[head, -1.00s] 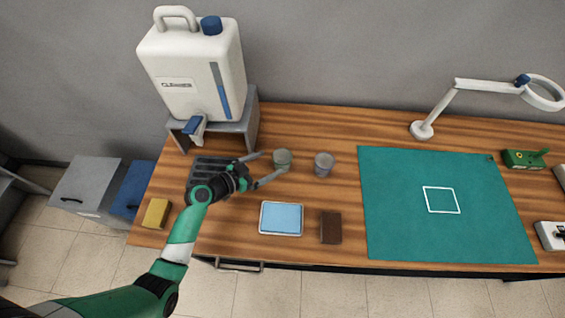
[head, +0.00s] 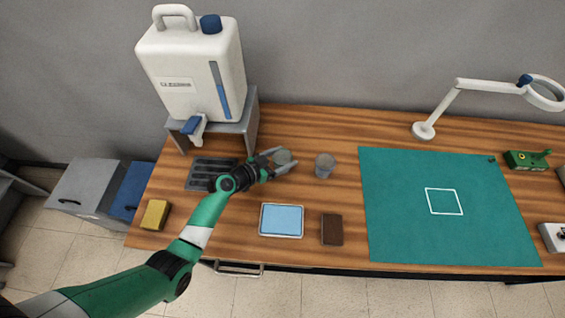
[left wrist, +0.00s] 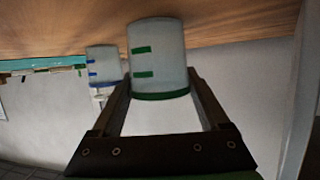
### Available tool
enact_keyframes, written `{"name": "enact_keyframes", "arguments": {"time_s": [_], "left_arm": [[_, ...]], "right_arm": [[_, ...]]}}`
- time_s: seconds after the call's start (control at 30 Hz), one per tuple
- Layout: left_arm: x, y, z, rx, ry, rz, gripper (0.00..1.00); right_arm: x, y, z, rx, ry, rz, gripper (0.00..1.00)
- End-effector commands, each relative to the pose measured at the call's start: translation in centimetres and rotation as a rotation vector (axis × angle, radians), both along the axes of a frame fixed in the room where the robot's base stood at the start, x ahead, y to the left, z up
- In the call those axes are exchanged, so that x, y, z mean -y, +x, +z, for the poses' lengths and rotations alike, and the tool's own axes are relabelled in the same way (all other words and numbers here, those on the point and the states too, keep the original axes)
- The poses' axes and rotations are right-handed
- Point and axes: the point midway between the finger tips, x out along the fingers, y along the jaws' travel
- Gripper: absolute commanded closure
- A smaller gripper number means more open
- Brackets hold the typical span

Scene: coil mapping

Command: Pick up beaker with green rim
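The beaker with the green rim (head: 282,156) stands upright on the wooden table, right of the dark slotted tray. In the left wrist view, which looks upside down, this beaker (left wrist: 158,50) shows green marks and a green rim. My left gripper (head: 284,162) is open, with one finger on each side of the beaker. Its fingers in the left wrist view (left wrist: 160,82) reach up along the beaker's sides; whether they touch it I cannot tell. A second beaker (head: 324,165) stands to the right; its blue rim shows in the left wrist view (left wrist: 104,68). My right gripper is not in view.
A large white canister (head: 192,75) with a tap sits on a grey stand (head: 247,120) behind left. A dark slotted tray (head: 205,172), a blue-topped tray (head: 282,220), a brown block (head: 332,230) and a yellow sponge (head: 155,214) lie nearby. A green mat (head: 400,225) covers the right.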

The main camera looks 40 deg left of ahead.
Motion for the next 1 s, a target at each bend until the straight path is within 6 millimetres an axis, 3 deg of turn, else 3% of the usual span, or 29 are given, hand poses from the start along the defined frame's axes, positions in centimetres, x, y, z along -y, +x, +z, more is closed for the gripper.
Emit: {"name": "enact_keyframes", "arguments": {"time_s": [0.03,0.27,0.67,0.8,1.0], "left_arm": [[0.0,0.0,0.0,0.000,0.000,0.000,0.34],[0.0,0.0,0.0,-0.001,0.000,0.000,0.76],[0.0,0.0,1.1,0.000,0.001,-0.001,0.77],[0.1,-0.1,4.1,0.002,0.002,-0.002,0.77],[4.3,-2.6,9.7,0.002,0.003,-0.005,0.77]], "right_arm": [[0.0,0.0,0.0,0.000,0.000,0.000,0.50],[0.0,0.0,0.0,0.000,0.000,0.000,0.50],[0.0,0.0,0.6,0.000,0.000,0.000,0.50],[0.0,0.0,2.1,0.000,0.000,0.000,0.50],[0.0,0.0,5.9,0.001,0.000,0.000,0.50]]}}
